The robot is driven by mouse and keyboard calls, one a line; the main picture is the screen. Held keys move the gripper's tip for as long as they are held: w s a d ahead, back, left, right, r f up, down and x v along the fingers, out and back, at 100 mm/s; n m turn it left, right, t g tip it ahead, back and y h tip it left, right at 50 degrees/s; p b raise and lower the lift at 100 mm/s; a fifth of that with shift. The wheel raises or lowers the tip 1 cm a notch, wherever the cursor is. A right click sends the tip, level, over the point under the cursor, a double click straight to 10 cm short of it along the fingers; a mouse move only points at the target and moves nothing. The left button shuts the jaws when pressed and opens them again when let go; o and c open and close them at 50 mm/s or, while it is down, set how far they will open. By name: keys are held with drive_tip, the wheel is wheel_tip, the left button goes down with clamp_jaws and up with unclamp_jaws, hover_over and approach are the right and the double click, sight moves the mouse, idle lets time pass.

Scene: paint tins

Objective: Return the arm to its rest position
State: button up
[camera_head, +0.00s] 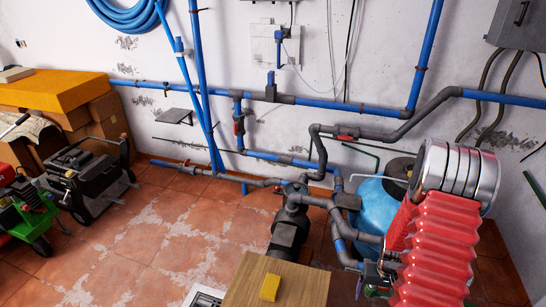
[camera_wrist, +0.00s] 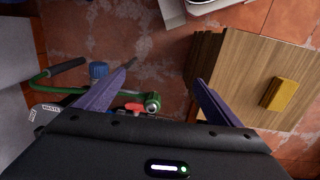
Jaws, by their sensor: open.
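My gripper (camera_wrist: 166,71) is open and empty in the wrist view, its two dark purple fingers spread apart. Tiled floor shows between and beyond them. The fingers are not clearly seen in the head view. A wooden box (camera_wrist: 235,60) lies to the right of the fingers in the picture, with a yellow block (camera_wrist: 279,94) on its top. I cannot tell the height of the fingers above the floor. No paint tin is clearly seen in either view.
The head view shows the box (camera_head: 312,283) and yellow block (camera_head: 270,287) at bottom centre. Pipes and a dark pump (camera_head: 290,232) stand behind, with a blue tank (camera_head: 375,208) to the right. A green-handled item (camera_wrist: 45,80) lies left in the wrist view. Left-centre floor is clear.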

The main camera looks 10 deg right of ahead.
drive_tip(key=s+a+r+n+t, duration=0.2)
drive_tip(key=a+r, duration=0.7)
drive_tip(key=r, duration=0.5)
drive_tip(key=s+a+r+n+t, duration=0.1)
drive_tip(key=s+a+r+t, duration=0.1)
drive_tip(key=a+r, duration=0.8)
drive_tip(key=s+a+r+n+t, duration=0.2)
drive_tip(key=s+a+r, duration=0.2)
drive_tip(key=a+r, duration=0.6)
wheel_tip(320, 180, up, 9)
drive_tip(key=shift+f+n, duration=0.15)
drive_tip(key=shift+n, duration=0.15)
drive_tip(key=shift+s, duration=0.1)
